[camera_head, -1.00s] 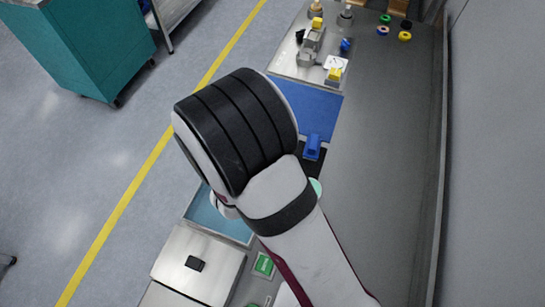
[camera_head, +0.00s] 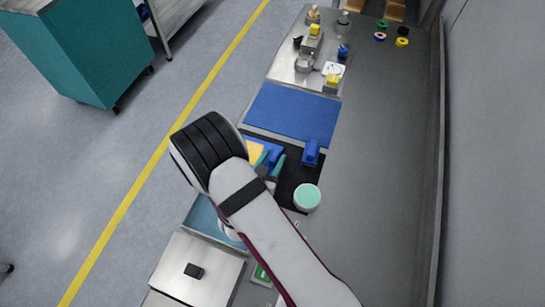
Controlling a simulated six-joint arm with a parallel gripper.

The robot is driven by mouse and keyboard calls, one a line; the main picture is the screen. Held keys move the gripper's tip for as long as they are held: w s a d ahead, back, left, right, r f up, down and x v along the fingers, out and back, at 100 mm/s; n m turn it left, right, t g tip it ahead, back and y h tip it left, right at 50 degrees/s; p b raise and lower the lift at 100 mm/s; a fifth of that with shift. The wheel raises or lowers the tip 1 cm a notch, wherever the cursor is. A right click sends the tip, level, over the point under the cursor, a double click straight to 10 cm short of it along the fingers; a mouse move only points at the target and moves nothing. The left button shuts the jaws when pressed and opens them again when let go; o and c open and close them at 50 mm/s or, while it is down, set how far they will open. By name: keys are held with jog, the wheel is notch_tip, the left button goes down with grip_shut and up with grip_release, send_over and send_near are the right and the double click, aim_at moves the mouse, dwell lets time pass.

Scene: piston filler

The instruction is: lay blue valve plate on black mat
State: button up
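The black mat (camera_head: 291,184) lies mid-bench, partly hidden by my arm. My gripper (camera_head: 270,162) has teal fingers low over its left part, half hidden behind my wrist. A flat blue piece (camera_head: 277,149) shows right beside the fingers, with a yellow piece (camera_head: 255,150) to its left. The blue piece may be the valve plate, but its outline is mostly covered. I cannot tell whether the fingers hold it. A separate upright blue block (camera_head: 311,152) stands at the far right part of the black mat, apart from the gripper.
A round mint-topped tub (camera_head: 307,197) stands at the black mat's near right. A bare blue mat (camera_head: 293,115) lies beyond. Farther back, a metal plate (camera_head: 287,66) carries fittings. A silver box (camera_head: 196,270) is at the near left.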

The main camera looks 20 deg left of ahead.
jog(key=shift+o, duration=0.3)
jog(key=shift+r, duration=0.2)
jog(key=v, duration=0.7)
jog(key=shift+s+r, duration=0.1)
jog(key=shift+s, duration=0.15)
jog(key=w+m+g, duration=0.1)
jog(key=w+r+m+g, duration=0.1)
jog(key=g, duration=0.1)
jog(key=w+r+m+g+y, duration=0.1)
jog(key=shift+w+d+r+m, duration=0.15)
jog(key=shift+d+m, duration=0.1)
jog(key=shift+m, duration=0.05)
jog(key=s+d+r+g+y, duration=0.25)
jog(key=d+r+g, duration=0.25)
jog(key=r, duration=0.3)
jog(key=s+d+r+m+g+h, duration=0.1)
jog(key=s+d+r+g, duration=0.1)
jog(key=s+d, duration=0.5)
jog(key=s+d+r+m+g, duration=0.1)
jog(key=s+d+r+g, duration=0.1)
jog(key=s+d+r, duration=0.3)
jog(key=s+d, duration=0.3)
jog(key=s, duration=0.1)
jog(key=shift+d+g+h, duration=0.3)
jog(key=shift+g+h, duration=0.05)
jog(key=shift+g, duration=0.05)
